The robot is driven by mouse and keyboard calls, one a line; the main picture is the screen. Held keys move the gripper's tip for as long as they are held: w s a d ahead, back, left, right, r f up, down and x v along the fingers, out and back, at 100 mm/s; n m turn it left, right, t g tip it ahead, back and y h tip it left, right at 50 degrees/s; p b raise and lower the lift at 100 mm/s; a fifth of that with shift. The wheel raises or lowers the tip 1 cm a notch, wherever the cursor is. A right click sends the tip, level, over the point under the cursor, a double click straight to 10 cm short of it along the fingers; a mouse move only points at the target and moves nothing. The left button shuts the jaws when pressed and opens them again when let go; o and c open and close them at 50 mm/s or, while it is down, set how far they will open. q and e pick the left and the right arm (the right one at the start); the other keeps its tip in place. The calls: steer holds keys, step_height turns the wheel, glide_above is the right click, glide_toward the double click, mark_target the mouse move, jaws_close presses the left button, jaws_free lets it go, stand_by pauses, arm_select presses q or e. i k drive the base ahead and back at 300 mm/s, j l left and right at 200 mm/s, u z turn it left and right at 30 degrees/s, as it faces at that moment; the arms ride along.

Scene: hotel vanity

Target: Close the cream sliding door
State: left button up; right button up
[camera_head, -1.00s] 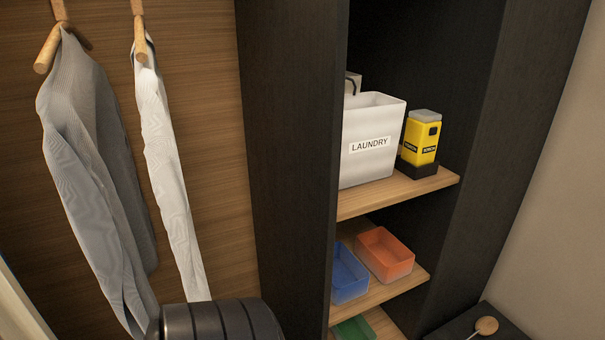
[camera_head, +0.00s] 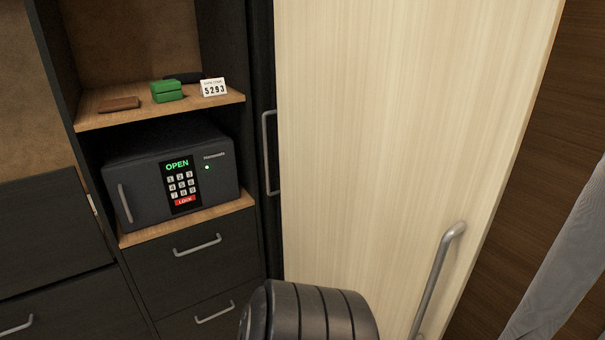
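The cream sliding door (camera_head: 390,130) is a tall pale wood-grain panel filling the middle and right of the head view. A grey bar handle (camera_head: 436,280) is mounted near its right edge, low down. The door's right edge ends against brown wood panelling, and its lower end is out of frame. A dark ribbed cylindrical part of my own body covers the bottom centre, in front of the door's lower left. Neither of my grippers is in view.
A dark panel's handle (camera_head: 268,150) stands beside the door. Grey cloth (camera_head: 565,270) hangs at right.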

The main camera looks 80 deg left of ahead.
mark_target(403, 124)
steer(key=u, duration=2.4)
steer(key=i+j, duration=0.05)
steer(key=j, duration=0.05)
